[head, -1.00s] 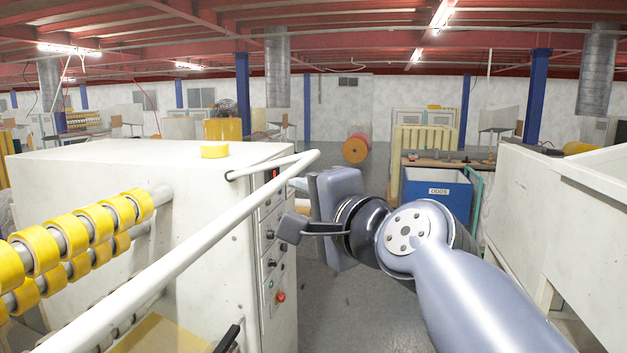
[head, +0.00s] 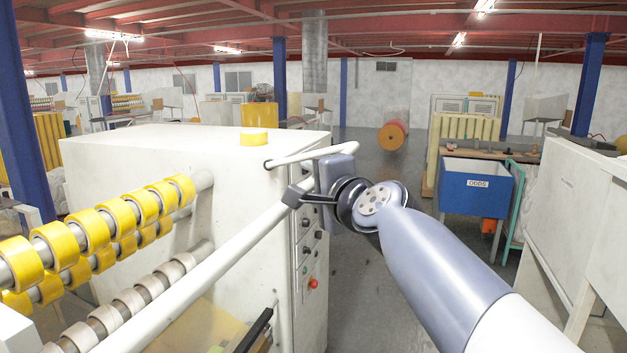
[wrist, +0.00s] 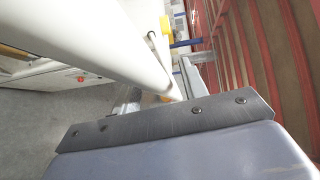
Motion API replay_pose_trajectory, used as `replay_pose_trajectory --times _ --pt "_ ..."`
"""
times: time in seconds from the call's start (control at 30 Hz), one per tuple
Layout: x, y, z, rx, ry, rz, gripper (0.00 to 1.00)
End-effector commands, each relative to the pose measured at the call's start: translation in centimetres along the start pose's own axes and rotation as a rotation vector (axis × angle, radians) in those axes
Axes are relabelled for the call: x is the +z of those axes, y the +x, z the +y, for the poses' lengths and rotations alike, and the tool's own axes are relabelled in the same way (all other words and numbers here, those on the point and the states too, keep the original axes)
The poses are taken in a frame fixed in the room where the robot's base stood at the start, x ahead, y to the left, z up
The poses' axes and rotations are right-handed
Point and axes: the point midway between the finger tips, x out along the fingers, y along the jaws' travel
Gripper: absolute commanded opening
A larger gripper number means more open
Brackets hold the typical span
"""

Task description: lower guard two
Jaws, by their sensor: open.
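The guard's thick white tube (head: 215,262) runs from the lower left up to a bend near the top right corner of the white machine (head: 195,150). Its short end bar meets the machine's side near the top. My gripper (head: 297,196) is open at the tube's upper right part, with a dark finger overlapping the tube in the head view. In the wrist view the tube (wrist: 100,45) passes close in front of my gripper's grey metal plate (wrist: 160,122). I cannot tell whether they touch. The second finger is not clear.
Yellow tape rolls (head: 95,230) sit on shafts at the left. A control panel (head: 307,245) with a red button is below my gripper. A blue bin (head: 475,188) stands right, past open floor (head: 370,290).

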Motion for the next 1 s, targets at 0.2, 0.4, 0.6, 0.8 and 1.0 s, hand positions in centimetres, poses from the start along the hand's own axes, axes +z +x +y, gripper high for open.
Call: replay_pose_trajectory --times 0.2,0.4,0.6,0.8,1.0 --pt "0.01 0.03 -0.01 0.0 0.0 0.0 0.41" --pt "0.01 0.01 -0.01 0.0 0.0 0.0 0.26" --pt "0.01 0.0 -0.01 0.0 0.0 0.0 0.1" --pt "0.01 0.0 0.0 0.0 0.0 0.0 0.0" --pt "0.01 0.0 0.0 0.0 0.0 0.0 0.0"
